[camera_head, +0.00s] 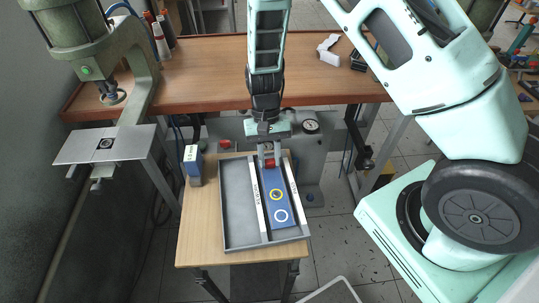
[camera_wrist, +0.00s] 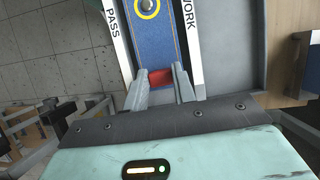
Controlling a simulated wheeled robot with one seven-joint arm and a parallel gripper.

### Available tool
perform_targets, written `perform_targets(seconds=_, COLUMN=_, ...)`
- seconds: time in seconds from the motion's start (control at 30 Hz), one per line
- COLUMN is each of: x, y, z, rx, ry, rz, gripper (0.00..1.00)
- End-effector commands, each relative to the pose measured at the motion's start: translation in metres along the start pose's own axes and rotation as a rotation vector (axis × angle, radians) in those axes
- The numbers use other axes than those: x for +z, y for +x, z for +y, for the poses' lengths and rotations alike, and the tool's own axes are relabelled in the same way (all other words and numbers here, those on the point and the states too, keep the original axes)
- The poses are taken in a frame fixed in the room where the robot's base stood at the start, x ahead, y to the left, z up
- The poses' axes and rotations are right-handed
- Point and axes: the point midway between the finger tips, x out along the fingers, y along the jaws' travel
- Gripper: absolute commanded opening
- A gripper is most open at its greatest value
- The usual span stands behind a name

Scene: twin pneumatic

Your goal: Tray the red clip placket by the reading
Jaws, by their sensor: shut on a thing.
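The red clip (camera_head: 270,163) sits at the near-arm end of a blue placket (camera_head: 278,203) that bears a yellow ring and a white ring. My gripper (camera_head: 268,157) is shut on the red clip, which also shows between the fingers in the wrist view (camera_wrist: 160,78). The placket lies lengthwise over the grey tray (camera_head: 227,215), between two white labelled strips. In the wrist view the left strip (camera_wrist: 116,35) reads PASS and the right strip (camera_wrist: 189,38) ends in WORK. I cannot tell whether the placket touches the tray floor.
The tray lies on a small wooden table (camera_head: 196,230). A blue box with a small display (camera_head: 193,165) stands left of the tray. A green press (camera_head: 80,45) stands at upper left. The tray's left section is empty.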

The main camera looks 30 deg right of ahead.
Motion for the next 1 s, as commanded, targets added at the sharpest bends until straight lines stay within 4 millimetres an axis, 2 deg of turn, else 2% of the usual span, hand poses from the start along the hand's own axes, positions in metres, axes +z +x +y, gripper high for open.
perform_targets(seconds=0.83, x=-0.0027, y=0.0076, z=-0.0001, rx=0.000, ry=0.000, rz=-0.001, gripper=0.04)
perform_targets(seconds=0.87, x=-0.0027, y=0.0075, z=-0.0001, rx=0.000, ry=0.000, rz=-0.001, gripper=0.29)
perform_targets(seconds=0.9, x=-0.0026, y=0.0072, z=-0.0001, rx=0.000, ry=0.000, rz=-0.001, gripper=0.40)
perform_targets(seconds=0.93, x=-0.0026, y=0.0072, z=-0.0001, rx=0.000, ry=0.000, rz=-0.001, gripper=0.49)
perform_targets(seconds=1.0, x=-0.0026, y=0.0071, z=0.0000, rx=0.000, ry=0.000, rz=-0.001, gripper=0.52)
